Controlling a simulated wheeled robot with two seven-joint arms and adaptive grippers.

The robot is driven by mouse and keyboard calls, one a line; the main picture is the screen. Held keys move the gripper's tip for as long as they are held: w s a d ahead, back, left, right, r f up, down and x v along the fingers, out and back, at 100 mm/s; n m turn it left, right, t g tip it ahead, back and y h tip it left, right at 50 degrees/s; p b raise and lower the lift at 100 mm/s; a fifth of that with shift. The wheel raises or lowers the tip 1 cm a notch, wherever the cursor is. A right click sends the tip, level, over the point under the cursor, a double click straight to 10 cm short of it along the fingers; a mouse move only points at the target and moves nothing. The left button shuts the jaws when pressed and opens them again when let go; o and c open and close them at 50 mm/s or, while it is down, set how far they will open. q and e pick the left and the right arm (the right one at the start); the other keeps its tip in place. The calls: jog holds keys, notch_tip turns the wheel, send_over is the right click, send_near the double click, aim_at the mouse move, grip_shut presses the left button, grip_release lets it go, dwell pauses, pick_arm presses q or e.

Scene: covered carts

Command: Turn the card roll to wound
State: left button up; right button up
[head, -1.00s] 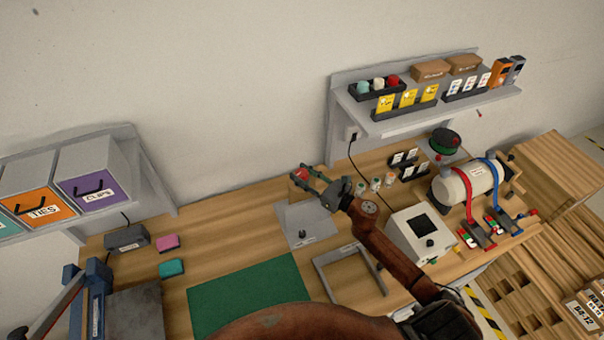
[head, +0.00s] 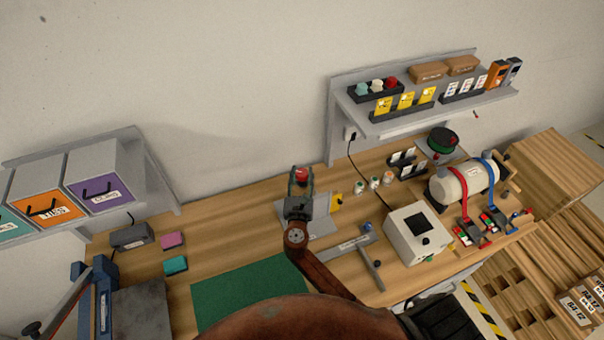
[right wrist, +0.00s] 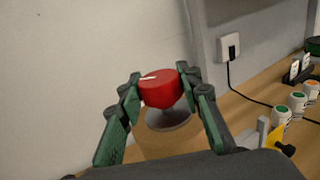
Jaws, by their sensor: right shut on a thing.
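A red knob (right wrist: 159,89) with a white pointer line sits on a round grey base (right wrist: 168,119). In the right wrist view the line points to the left. The knob also shows in the head view (head: 301,175), at the back of the bench beside a grey plate (head: 322,224). I cannot read a label that says whether this is the card roll. My right gripper (head: 299,184) is shut on the knob, with one green finger on each side in the right wrist view (right wrist: 162,92). My left gripper is not in view.
Several small jars (head: 374,182) and a white box with a dark screen (head: 415,228) stand to the right. A yellow piece (head: 337,200) is close beside the gripper. A shelf (head: 440,108) hangs behind. A green mat (head: 247,292) lies clear in front.

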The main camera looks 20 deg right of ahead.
jog(key=m+g+h, duration=0.1)
jog(key=m+h, duration=0.1)
jog(key=shift+w+a+g+h, duration=0.1)
jog(key=shift+a+g+h, duration=0.1)
jog(key=shift+g+h, duration=0.15)
jog(key=m+g+h+b, duration=0.2)
jog(key=g, duration=0.1)
jog(key=shift+f+m+h, duration=0.1)
jog(key=shift+m+h, duration=0.2)
jog(key=shift+h, duration=0.05)
jog(key=m+g+h+b, duration=0.1)
jog(key=m+g+h, duration=0.1)
jog(key=g, duration=0.1)
jog(key=shift+m+g+b, duration=0.25)
jog(key=shift+m+b, duration=0.05)
jog(key=shift+b, duration=0.05)
jog(key=shift+d+m+g+h+b, duration=0.1)
jog(key=shift+m+g+h+b, duration=0.6)
jog(key=shift+m+g+b, duration=0.85)
jog(key=shift+g+p, duration=0.4)
jog(key=shift+g, duration=0.15)
jog(key=o, duration=1.2)
jog(key=shift+d, duration=0.1)
jog(key=a, duration=0.2)
jog(key=s+a, duration=0.1)
jog(key=a, duration=0.4)
jog(key=shift+s+a, duration=0.25)
